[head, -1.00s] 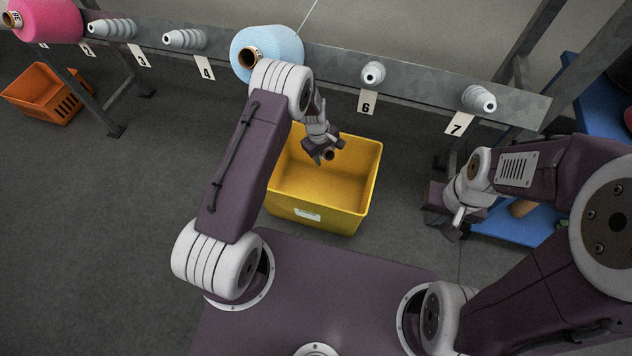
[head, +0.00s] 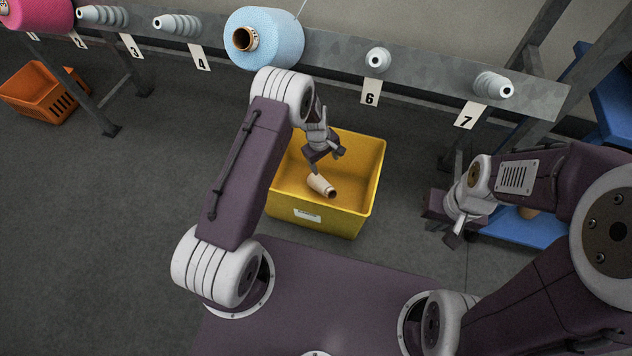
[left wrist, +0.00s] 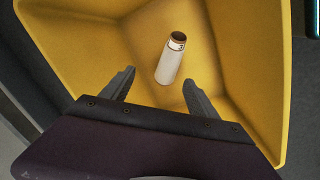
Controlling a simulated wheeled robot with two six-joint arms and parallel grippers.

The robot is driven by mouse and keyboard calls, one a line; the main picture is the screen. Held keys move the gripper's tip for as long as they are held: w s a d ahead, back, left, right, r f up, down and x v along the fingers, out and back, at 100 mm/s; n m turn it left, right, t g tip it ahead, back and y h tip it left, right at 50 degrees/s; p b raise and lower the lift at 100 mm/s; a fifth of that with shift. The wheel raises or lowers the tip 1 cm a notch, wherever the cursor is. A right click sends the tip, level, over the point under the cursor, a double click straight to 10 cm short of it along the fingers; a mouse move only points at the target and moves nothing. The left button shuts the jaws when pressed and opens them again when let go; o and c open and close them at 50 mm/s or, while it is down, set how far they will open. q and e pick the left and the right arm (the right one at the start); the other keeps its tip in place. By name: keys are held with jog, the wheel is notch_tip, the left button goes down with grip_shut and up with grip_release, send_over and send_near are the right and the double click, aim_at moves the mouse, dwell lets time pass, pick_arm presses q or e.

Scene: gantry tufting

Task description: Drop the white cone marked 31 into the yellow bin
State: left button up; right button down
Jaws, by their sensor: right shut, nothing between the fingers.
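The white cone (head: 321,185) is inside the yellow bin (head: 331,224), below my left gripper and apart from it. In the left wrist view the cone (left wrist: 171,58) shows a brown open end and a label too small to read, with the bin's yellow walls (left wrist: 70,50) around it. My left gripper (head: 327,161) is over the bin; its two fingers (left wrist: 160,88) are spread with nothing between them. My right gripper (head: 452,232) is at the right, away from the bin, shut and empty.
A grey rail with numbered tags runs behind the bin. It carries a light blue cone (head: 264,38), a pink cone (head: 38,12) and bare grey pegs (head: 378,60). An orange crate (head: 38,92) stands at the far left. A blue shelf (head: 520,228) is at the right.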

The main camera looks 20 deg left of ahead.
pick_arm(q)
notch_tip(320, 180, up, 9)
jog(key=s+p, duration=0.1)
jog(key=p, duration=0.4)
jog(key=shift+s+a+p, duration=0.15)
jog(key=shift+a+p, duration=0.15)
jog(key=shift+a, duration=0.15)
